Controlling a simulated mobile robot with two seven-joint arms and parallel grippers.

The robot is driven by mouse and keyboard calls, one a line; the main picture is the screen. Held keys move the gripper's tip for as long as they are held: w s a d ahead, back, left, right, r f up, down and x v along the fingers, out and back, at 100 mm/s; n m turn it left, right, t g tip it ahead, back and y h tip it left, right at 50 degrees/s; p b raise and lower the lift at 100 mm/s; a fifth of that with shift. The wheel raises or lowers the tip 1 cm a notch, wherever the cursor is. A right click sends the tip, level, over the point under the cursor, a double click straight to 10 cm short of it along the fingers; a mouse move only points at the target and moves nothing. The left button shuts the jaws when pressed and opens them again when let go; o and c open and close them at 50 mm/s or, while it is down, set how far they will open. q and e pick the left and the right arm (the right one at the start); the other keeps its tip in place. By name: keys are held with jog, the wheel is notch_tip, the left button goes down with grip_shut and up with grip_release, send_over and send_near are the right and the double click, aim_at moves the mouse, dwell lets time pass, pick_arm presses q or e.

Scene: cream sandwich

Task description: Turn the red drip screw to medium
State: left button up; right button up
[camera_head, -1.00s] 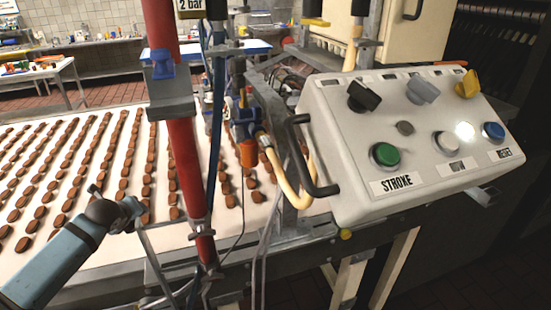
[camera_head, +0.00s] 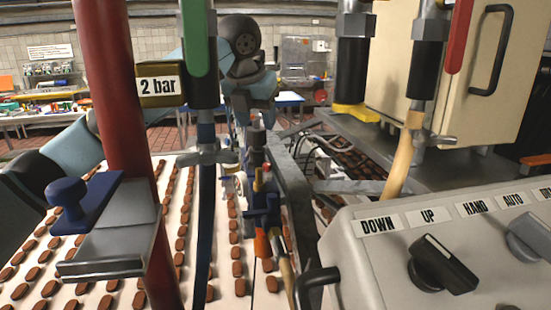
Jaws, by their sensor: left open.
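A blue device (camera_head: 263,203) with an orange lower part (camera_head: 262,243) stands over the biscuit belt. A small red piece (camera_head: 267,174) shows on its top beside a yellow one; it may be the red drip screw, but its setting is too small to read. My left arm comes in from the left, passes behind the red post and bends down at a black joint. My left gripper (camera_head: 238,180) is small and partly hidden, just left of the blue device's top. It is open and appears empty; I cannot tell whether it touches the device. My right gripper is out of view.
A red post (camera_head: 114,110) with a blue knob (camera_head: 72,197) and a hanging hose (camera_head: 204,230) stand in front. The control panel (camera_head: 360,265) fills the lower right. Valves with green and red levers (camera_head: 460,35) hang above. Rows of biscuits cover the white belt (camera_head: 222,265).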

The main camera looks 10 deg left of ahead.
aim_at(267, 164)
pick_arm(q)
jog(key=p+x, duration=0.2)
jog(key=x, duration=0.9)
jog(key=shift+w, duration=0.1)
jog(key=shift+w+f, duration=0.25)
jog(key=shift+f, duration=0.4)
jog(key=shift+c, duration=1.1)
grip_shut()
